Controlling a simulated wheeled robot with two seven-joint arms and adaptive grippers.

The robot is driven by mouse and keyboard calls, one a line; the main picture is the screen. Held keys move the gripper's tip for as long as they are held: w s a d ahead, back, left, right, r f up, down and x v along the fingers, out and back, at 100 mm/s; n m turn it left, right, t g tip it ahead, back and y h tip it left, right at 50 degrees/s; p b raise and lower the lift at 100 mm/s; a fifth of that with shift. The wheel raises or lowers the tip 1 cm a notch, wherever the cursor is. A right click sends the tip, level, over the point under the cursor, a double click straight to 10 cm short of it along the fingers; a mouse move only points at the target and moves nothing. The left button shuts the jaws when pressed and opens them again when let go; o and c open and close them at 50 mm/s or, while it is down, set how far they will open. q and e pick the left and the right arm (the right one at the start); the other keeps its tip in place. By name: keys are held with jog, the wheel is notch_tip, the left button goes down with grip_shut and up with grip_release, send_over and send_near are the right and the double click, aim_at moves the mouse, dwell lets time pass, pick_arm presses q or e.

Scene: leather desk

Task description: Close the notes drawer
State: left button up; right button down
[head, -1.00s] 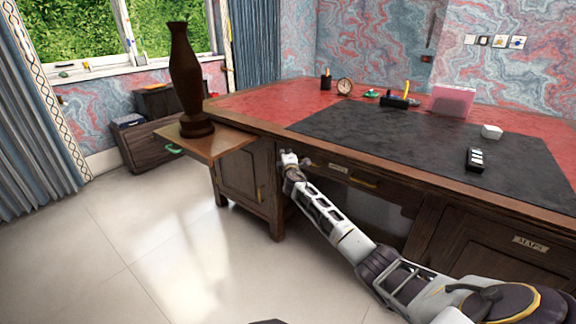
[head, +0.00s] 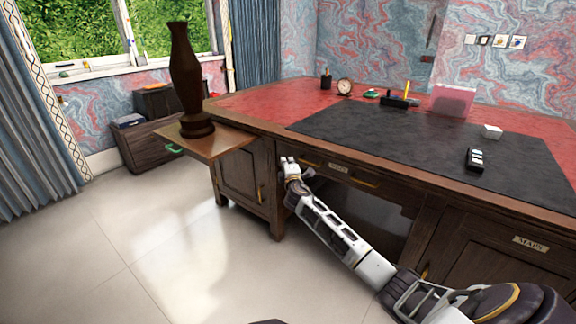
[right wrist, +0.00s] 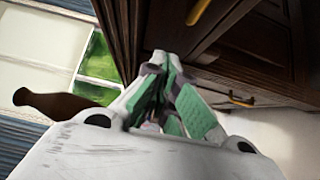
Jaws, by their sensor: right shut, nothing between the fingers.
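The wide middle drawer, presumably the notes drawer, (head: 338,178) is in the desk's front, under the top. It has a small pale label (head: 338,169) too small to read and brass handles (head: 363,181). Its front looks about flush with the desk; any small gap cannot be told. My right gripper (head: 289,164) is shut and empty at the drawer's left end, close to the desk front; contact cannot be told. In the right wrist view its green-padded fingers (right wrist: 165,108) are together beside dark wood, with a brass handle (right wrist: 199,11) above. My left gripper is not in view.
A pull-out board (head: 222,142) juts from the desk's left end and bears a tall dark vase (head: 187,75). The left cupboard (head: 240,180) and the maps cupboard (head: 500,260) flank the knee space. Floor (head: 150,240) in front at left is clear.

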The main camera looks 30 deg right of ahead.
jog(key=shift+s+a, duration=0.2)
jog(key=shift+s, duration=0.3)
dwell(0.3)
